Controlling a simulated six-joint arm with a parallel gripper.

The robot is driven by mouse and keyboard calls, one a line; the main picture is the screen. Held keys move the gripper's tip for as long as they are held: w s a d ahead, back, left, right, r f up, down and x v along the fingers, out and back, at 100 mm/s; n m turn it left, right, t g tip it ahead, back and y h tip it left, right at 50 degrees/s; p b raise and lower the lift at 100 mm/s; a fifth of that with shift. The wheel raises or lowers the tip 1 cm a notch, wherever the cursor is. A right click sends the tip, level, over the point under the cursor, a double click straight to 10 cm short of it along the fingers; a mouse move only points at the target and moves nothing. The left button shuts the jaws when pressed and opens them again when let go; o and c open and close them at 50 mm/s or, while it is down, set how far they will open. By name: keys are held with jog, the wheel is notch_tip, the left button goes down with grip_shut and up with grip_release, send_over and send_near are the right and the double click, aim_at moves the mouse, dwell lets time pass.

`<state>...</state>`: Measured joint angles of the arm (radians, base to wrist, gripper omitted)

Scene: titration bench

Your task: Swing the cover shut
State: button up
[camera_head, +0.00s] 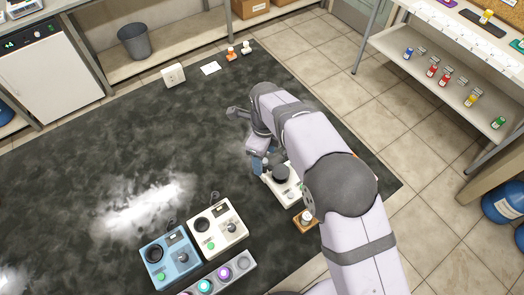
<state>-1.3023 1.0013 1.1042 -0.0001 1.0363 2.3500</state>
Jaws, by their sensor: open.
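A white device (293,192) with a dark round part (281,173) on top stands on the dark bench, partly hidden by my arm. I cannot tell for sure whether the dark round part is a cover, or how far open any cover stands. My gripper (261,166), with blue fingertips, is at the left edge of this device, low and close to it. The jaws are open and look empty. Whether they touch the device cannot be told.
A white box (229,238) and a blue box (158,271) with dark round wells stand to the left front. A rack (252,262) with coloured wells lies before them. A small wooden stand (299,227) is beside my arm. The bench's left and middle are mostly clear.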

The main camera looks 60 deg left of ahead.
jog(key=shift+r+p, duration=2.15)
jog(key=shift+r, duration=1.25)
jog(key=w+d+r+n+b, duration=0.2)
jog(key=w+d+n, duration=0.1)
jog(key=w+d, duration=0.95)
jog(key=w+d+n+b, duration=0.1)
jog(key=w+d, duration=0.2)
jog(key=d, duration=0.5)
jog(key=w+d+n+b, duration=0.1)
jog(key=w+d+n, duration=0.15)
jog(key=d, duration=0.55)
jog(key=s+d+f+n+b, duration=0.1)
jog(key=s+d, duration=0.2)
jog(key=d, duration=0.5)
jog(key=s+d+f+n+b, duration=0.1)
jog(key=s+d, duration=0.3)
jog(key=d, duration=0.4)
jog(key=s+d+f+n+b, duration=0.1)
jog(key=s+d+n, duration=0.2)
jog(key=d, duration=0.5)
jog(key=shift+s+d+f+b, duration=0.2)
jog(key=shift+s+b, duration=0.1)
jog(key=shift+b, duration=0.1)
